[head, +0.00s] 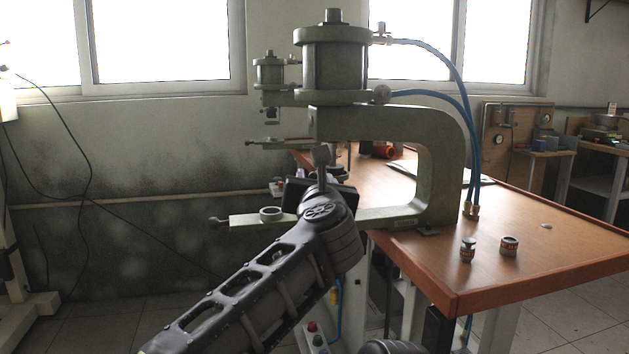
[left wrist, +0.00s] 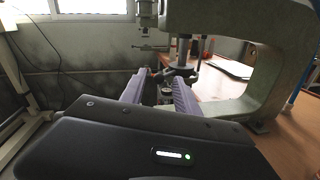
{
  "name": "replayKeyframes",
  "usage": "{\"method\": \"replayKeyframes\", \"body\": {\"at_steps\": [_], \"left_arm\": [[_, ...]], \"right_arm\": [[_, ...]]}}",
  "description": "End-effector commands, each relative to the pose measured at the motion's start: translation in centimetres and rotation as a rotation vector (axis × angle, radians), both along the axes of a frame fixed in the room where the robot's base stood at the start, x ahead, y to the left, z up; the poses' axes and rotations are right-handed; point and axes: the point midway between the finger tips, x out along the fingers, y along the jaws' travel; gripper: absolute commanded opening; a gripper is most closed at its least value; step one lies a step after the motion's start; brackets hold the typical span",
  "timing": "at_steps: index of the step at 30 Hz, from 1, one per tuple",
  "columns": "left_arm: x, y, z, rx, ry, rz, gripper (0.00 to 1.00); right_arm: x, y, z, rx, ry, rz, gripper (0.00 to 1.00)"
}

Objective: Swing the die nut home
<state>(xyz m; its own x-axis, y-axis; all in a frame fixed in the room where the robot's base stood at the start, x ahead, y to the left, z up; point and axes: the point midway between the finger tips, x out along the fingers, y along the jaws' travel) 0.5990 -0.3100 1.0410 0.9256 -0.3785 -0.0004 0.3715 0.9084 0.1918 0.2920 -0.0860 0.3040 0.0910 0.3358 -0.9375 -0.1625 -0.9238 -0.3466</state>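A green C-frame press (head: 440,165) stands on the table. Its lower arm ends at the left in a flat bar with a small knob (head: 217,221), and a pale ring (head: 270,213) sits on this bar. I cannot tell for sure which part is the die nut. My left gripper (head: 322,162) is in front of the press opening, its arm hiding part of the lower arm. In the left wrist view its two fingers (left wrist: 160,78) are apart, with a dark round part (left wrist: 180,71) near and beyond the right fingertip. My right gripper does not show.
Blue hoses (head: 455,75) run down to the table. Two small cylindrical parts (head: 468,250) (head: 509,246) stand near the front edge of the wooden table (head: 540,265). The table's right part is mostly clear.

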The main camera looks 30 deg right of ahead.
Motion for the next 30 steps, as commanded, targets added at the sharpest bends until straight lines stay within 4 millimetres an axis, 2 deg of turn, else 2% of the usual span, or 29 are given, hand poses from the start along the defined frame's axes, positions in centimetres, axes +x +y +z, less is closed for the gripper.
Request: {"method": "replayKeyframes", "body": {"at_steps": [11,24,30], "left_arm": [[-0.7,0.3,0.0,0.001,-0.001,0.0,0.38],[-6.4,2.6,0.0,0.0,-0.001,0.0,0.38],[-7.3,3.0,0.0,0.0,0.0,0.001,0.38]], "right_arm": [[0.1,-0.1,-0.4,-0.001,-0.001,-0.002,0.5],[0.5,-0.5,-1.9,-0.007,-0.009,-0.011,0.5],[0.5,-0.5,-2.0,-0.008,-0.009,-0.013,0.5]]}}
